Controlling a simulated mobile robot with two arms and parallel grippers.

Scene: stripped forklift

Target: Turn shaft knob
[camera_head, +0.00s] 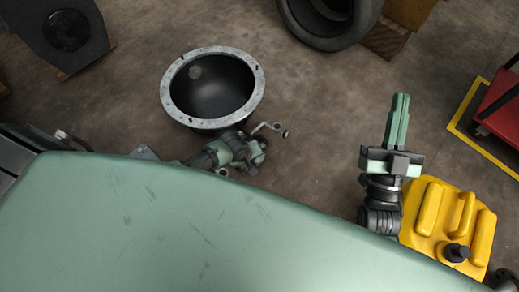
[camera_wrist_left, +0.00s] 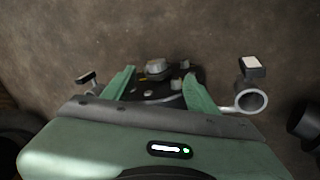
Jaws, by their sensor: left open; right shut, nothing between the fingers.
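My left gripper (camera_head: 242,150) is just below a dark bowl-shaped housing (camera_head: 212,88) with a pale bolted rim in the head view. In the left wrist view its green fingers (camera_wrist_left: 160,74) are apart. A round metallic knob-like piece (camera_wrist_left: 155,67) on a dark part shows between the fingertips; contact cannot be told. It may be the shaft knob, but I cannot be sure. A small bent metal lever (camera_head: 268,127) is beside the left gripper. My right gripper (camera_head: 400,105) is shut and empty, pointing up in the picture, far to the right.
A yellow canister (camera_head: 450,225) is beside my right arm. A tire (camera_head: 330,22) lies at the top. A red cart (camera_head: 500,110) stands at the right edge. A metal ring (camera_wrist_left: 250,98) is right of the fingers in the left wrist view. The concrete floor between is mostly clear.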

